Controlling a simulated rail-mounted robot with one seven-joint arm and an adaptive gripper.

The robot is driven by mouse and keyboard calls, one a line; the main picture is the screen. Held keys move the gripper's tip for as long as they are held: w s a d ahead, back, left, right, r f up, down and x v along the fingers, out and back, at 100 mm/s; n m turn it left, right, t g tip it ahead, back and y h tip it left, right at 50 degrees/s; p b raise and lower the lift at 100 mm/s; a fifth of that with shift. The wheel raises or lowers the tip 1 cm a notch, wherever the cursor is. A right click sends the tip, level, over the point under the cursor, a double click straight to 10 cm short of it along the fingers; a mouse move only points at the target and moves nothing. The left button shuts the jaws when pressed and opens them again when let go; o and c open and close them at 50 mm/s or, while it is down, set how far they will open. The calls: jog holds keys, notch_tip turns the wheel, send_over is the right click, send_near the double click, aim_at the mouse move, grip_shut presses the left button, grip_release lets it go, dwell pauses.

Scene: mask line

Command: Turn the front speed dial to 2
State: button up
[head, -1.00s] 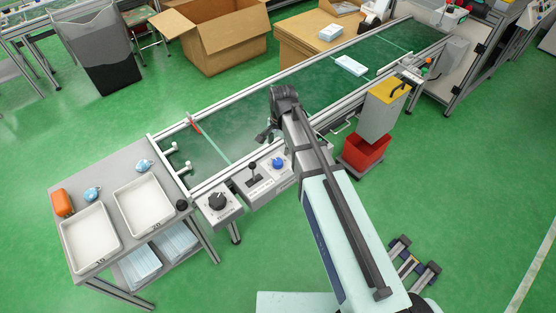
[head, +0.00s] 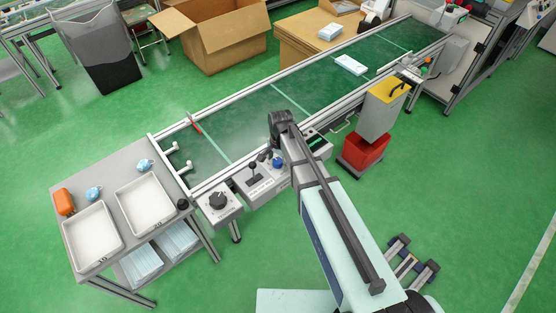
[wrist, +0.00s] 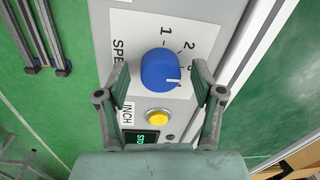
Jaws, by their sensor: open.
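The blue dial (wrist: 160,68) sits on a light panel labelled "SPE…", with the figures 1, 2 and a partly hidden 3 around it. Its white pointer line is at its lower right, away from the 2 and beyond the 3. My gripper (wrist: 162,80) is open, its two fingers on either side of the dial with gaps visible; I cannot tell how far its tips are above the panel. In the head view the blue dial (head: 278,163) is on the control box at the conveyor's front side, with my gripper (head: 266,156) just beside it.
A yellow button (wrist: 158,115) with an "INCH" label and a small display (wrist: 140,140) lie close below the dial. A black lever (head: 254,172) and a black knob (head: 217,200) stand to the left. The green conveyor (head: 240,130) runs behind.

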jog(key=c, duration=1.1)
jog(key=shift+c, duration=0.2)
jog(key=n, duration=0.4)
jog(key=shift+n, duration=0.3)
jog(key=shift+n+b, duration=0.35)
jog(key=shift+n, duration=1.65)
jog(key=shift+g, duration=0.3)
jog(key=o, duration=1.1)
jog(key=shift+o, duration=0.2)
